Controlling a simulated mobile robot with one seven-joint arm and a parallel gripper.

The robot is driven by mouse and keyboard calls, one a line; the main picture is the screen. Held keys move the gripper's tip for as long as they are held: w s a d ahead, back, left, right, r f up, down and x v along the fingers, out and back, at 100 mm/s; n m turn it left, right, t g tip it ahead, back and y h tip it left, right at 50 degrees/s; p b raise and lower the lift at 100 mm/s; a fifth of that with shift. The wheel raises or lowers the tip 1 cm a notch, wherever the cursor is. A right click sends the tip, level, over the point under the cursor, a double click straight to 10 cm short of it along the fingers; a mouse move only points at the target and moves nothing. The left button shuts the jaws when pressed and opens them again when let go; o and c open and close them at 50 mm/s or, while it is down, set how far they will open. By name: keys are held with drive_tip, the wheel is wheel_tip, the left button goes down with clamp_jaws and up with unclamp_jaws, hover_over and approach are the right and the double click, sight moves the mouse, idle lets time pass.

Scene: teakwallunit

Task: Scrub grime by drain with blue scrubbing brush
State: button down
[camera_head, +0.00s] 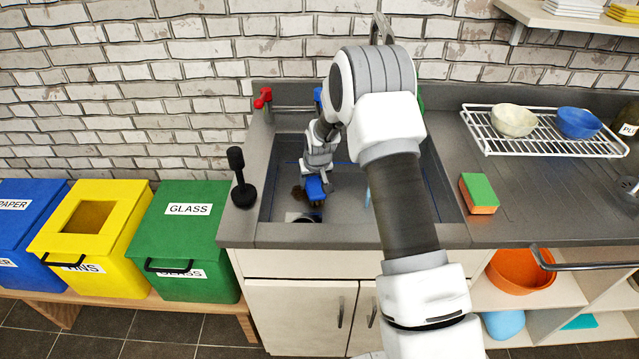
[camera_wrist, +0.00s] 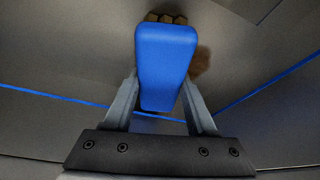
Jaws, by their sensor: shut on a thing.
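My gripper (camera_head: 316,175) reaches down into the grey sink (camera_head: 345,222) and is shut on the blue scrubbing brush (camera_head: 315,189). In the wrist view the brush (camera_wrist: 165,60) sits between the two fingers, with brown bristle tufts at its far end. Brown grime (camera_head: 299,193) shows on the sink floor just left of the brush. A brown patch of grime also shows beside the brush in the wrist view (camera_wrist: 202,60). The drain (camera_head: 303,217) is just below the brush in the head view. I cannot tell whether the bristles touch the floor.
A red-handled tap (camera_head: 263,98) is at the sink's back left. A black plunger-like tool (camera_head: 240,178) stands on the left rim. A green-orange sponge (camera_head: 479,194) and a wire rack (camera_head: 545,146) with bowls are right. My arm hides part of the sink.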

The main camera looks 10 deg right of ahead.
sight(291, 189)
drive_tip(key=shift+w+a+f+b, duration=0.1)
drive_tip(key=shift+w+a+b, duration=0.15)
drive_tip(key=shift+a, duration=0.75)
drive_tip(key=shift+w+a+r+b, duration=0.15)
drive_tip(key=shift+a+b, duration=0.15)
drive_tip(key=shift+a, duration=0.65)
drive_tip(key=shift+w+a+f+b, duration=0.2)
drive_tip(key=shift+a+b, duration=0.1)
drive_tip(key=shift+a, duration=0.7)
drive_tip(key=shift+s+d+b, duration=0.15)
drive_tip(key=shift+s+d, duration=0.15)
drive_tip(key=shift+d, duration=1.1)
drive_tip(key=shift+s+d+b, duration=0.2)
drive_tip(key=shift+s+d, duration=0.15)
drive_tip(key=shift+d, duration=1.1)
drive_tip(key=shift+s+d+b, duration=0.15)
drive_tip(key=shift+s+d, duration=0.15)
drive_tip(key=shift+d, duration=1.1)
drive_tip(key=shift+s, duration=0.2)
drive_tip(key=shift+w+a+b, duration=0.25)
drive_tip(key=shift+a+b, duration=0.05)
drive_tip(key=shift+a, duration=1.15)
drive_tip(key=shift+w+a+b, duration=0.3)
drive_tip(key=shift+a+b, duration=0.05)
drive_tip(key=shift+a, duration=1.05)
drive_tip(key=shift+w+a+b, duration=0.25)
drive_tip(key=shift+a+b, duration=0.05)
drive_tip(key=shift+a, duration=1.15)
